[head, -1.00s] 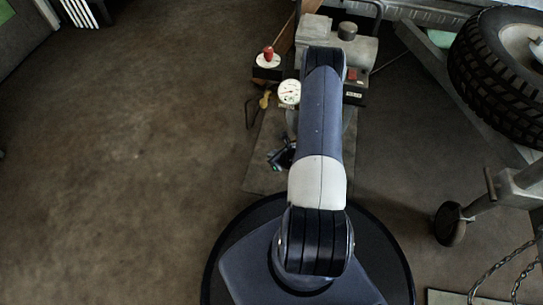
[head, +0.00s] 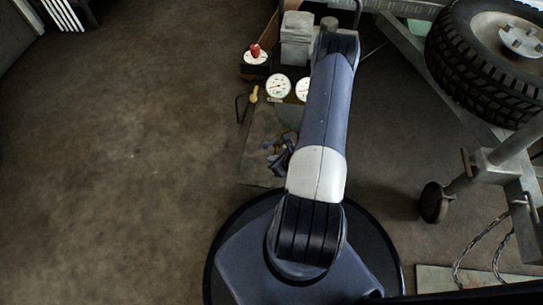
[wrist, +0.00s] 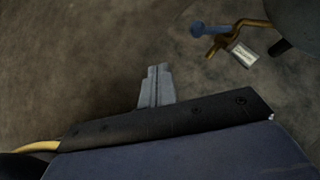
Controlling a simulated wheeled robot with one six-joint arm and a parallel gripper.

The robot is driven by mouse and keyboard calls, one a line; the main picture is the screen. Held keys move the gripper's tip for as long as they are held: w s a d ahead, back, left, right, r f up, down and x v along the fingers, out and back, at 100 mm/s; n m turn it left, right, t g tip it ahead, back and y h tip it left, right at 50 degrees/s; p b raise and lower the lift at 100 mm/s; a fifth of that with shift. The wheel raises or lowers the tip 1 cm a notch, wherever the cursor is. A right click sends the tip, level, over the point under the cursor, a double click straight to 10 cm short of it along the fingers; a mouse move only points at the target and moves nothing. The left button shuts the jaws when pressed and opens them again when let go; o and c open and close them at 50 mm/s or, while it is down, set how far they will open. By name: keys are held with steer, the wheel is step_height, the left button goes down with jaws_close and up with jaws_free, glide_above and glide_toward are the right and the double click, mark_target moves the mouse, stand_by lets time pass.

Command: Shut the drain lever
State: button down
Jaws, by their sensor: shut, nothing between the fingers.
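In the wrist view a small blue lever (wrist: 210,30) sits on a bent brass fitting (wrist: 254,23) below a dark rounded tank (wrist: 295,22). A pale tag (wrist: 243,54), too small to read, hangs beside it. My gripper (wrist: 155,72) is shut and empty, its fingertips apart from the lever, below and left of it in the picture. In the head view my gripper (head: 279,158) shows small and dark left of my arm, low over a grey mat or plate.
The machine carries a red knob (head: 255,50), a white gauge (head: 278,86), a second gauge (head: 302,89) partly behind my arm and a yellow handle (head: 254,94). A tyre (head: 485,90) and a castor (head: 434,202) stand right. The floor at left is clear.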

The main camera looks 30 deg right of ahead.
steer(key=a+n+g+y+p, duration=0.5)
steer(key=a+n, duration=0.5)
steer(key=a, duration=1.9)
steer(key=shift+s+a+r+n+g+y+p, duration=0.15)
steer(key=shift+s+a+n+g+y+p, duration=0.2)
steer(key=shift+p, duration=0.3)
steer(key=shift+w, duration=0.1)
